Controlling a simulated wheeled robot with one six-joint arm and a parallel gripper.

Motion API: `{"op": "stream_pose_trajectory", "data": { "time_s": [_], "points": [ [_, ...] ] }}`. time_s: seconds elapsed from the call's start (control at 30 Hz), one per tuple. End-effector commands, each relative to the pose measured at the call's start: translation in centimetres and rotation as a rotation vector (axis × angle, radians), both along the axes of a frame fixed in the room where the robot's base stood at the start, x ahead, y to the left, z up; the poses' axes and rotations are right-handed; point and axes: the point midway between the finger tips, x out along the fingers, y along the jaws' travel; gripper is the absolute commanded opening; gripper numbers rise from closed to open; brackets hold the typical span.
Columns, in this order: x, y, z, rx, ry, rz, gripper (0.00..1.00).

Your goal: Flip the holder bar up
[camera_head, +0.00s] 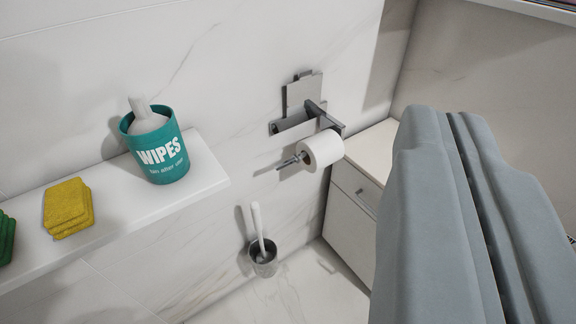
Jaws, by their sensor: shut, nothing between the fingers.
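The toilet-roll holder (305,87) is a dark metal fitting on the marble wall, right of centre, with a flat plate and an arm reaching out. Its holder bar (289,162) shows as a short metal end poking out left of a white paper roll (323,149). The bar lies roughly crosswise through the roll; the roll hides its middle and its joint. My gripper (446,112) is the large grey shape at the right, close to the camera. Its fingers are together, with nothing seen between them. In the picture it is right of the holder and apart from it.
A white shelf (209,181) at the left carries a teal wipes tub (160,165) and yellow sponges (68,207). A toilet brush in a holder (264,262) stands below the roll. A white cabinet (350,215) is right of it. The wall left of the roll is clear.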

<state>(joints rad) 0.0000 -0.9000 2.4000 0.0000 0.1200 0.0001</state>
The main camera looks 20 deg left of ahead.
Motion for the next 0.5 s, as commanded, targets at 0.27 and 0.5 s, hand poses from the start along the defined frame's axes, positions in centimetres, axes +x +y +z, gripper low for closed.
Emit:
{"op": "stream_pose_trajectory", "data": {
  "time_s": [0.27, 0.5],
  "points": [
    [2.1, 0.1, -2.1, 0.090, 0.078, -0.002, 0.00],
    [6.4, 0.6, -7.3, 0.325, 0.266, -0.016, 0.00]
  ]
}}
